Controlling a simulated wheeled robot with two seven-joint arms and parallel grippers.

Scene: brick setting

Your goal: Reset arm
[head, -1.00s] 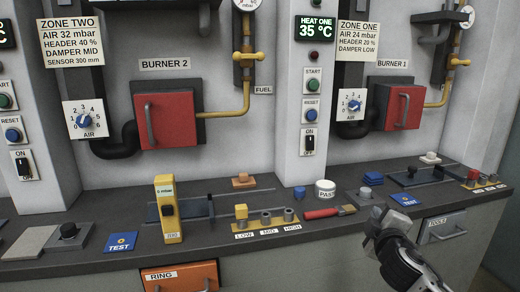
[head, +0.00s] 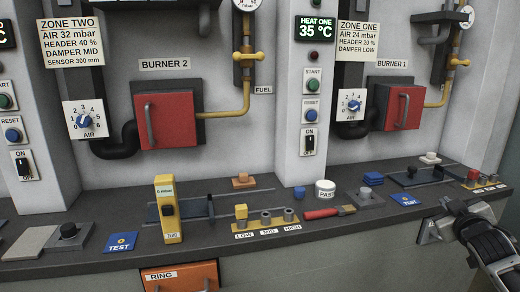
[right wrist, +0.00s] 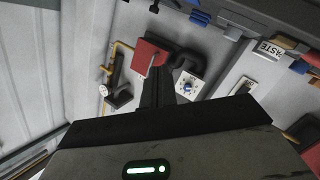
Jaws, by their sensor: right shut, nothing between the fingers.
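In the right wrist view my gripper (right wrist: 160,85) points toward the wall with the red burner door (right wrist: 147,57) and an air dial (right wrist: 187,88); this picture is tilted, with the counter along the top and right. My left gripper does not show in the head view.
The counter (head: 220,238) carries a yellow gauge (head: 167,209), a red-handled brush (head: 330,212), a paste tub (head: 325,189) and blue test pads (head: 121,242). An orange ring drawer (head: 181,277) is below. Burner 2's red door (head: 169,119) is on the wall.

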